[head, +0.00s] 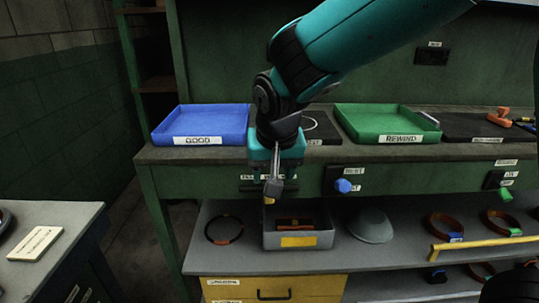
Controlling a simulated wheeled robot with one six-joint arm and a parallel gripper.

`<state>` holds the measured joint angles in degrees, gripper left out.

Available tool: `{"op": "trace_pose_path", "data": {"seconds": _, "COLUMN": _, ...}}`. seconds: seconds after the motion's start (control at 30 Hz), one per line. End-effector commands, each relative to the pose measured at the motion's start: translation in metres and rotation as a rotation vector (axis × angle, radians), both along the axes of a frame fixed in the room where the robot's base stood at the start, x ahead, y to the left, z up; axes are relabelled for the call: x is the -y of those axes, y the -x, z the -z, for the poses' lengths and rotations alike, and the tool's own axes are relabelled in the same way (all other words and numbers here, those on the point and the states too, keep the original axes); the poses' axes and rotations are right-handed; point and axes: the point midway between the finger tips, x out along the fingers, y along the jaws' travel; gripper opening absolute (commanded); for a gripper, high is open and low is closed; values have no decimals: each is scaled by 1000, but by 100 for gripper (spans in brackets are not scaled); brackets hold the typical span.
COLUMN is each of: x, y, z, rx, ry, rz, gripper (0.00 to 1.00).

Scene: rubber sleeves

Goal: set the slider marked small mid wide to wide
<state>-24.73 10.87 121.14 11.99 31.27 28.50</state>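My gripper (273,186) is at the front face of the green workbench, pointing at it from above, left of the blue knob. A dark strip with a pale label (249,177) shows on the bench front on both sides of the gripper. It may be the slider, but its lettering is too small to read and my gripper covers its middle. I cannot see the slider's handle or its setting. I cannot tell whether the gripper touches it, or whether the fingers are open or shut.
A blue tray (201,121) and a green tray marked REWIND (388,120) stand on the bench. A blue knob (343,186) sticks out to the right. Below, a shelf holds a grey bin (298,240), a grey dome (371,225) and rings. A yellow rail (485,243) is at right.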

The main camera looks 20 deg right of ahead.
Motion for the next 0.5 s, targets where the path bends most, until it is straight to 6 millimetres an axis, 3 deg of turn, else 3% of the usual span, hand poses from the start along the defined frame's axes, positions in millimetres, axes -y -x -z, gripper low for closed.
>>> {"op": "trace_pose_path", "data": {"seconds": 0.03, "x": 0, "y": -8, "z": -22, "rx": 13, "ry": 11, "rz": 32, "gripper": 53}}
{"op": "trace_pose_path", "data": {"seconds": 0.2, "x": 3, "y": -24, "z": -34, "rx": 47, "ry": 31, "rz": 105, "gripper": 53}}
{"op": "trace_pose_path", "data": {"seconds": 0.37, "x": 5, "y": -31, "z": -23, "rx": 54, "ry": 37, "rz": 121, "gripper": 53}}
{"op": "trace_pose_path", "data": {"seconds": 0.5, "x": 9, "y": -39, "z": 1, "rx": 50, "ry": 37, "rz": 121, "gripper": 53}}
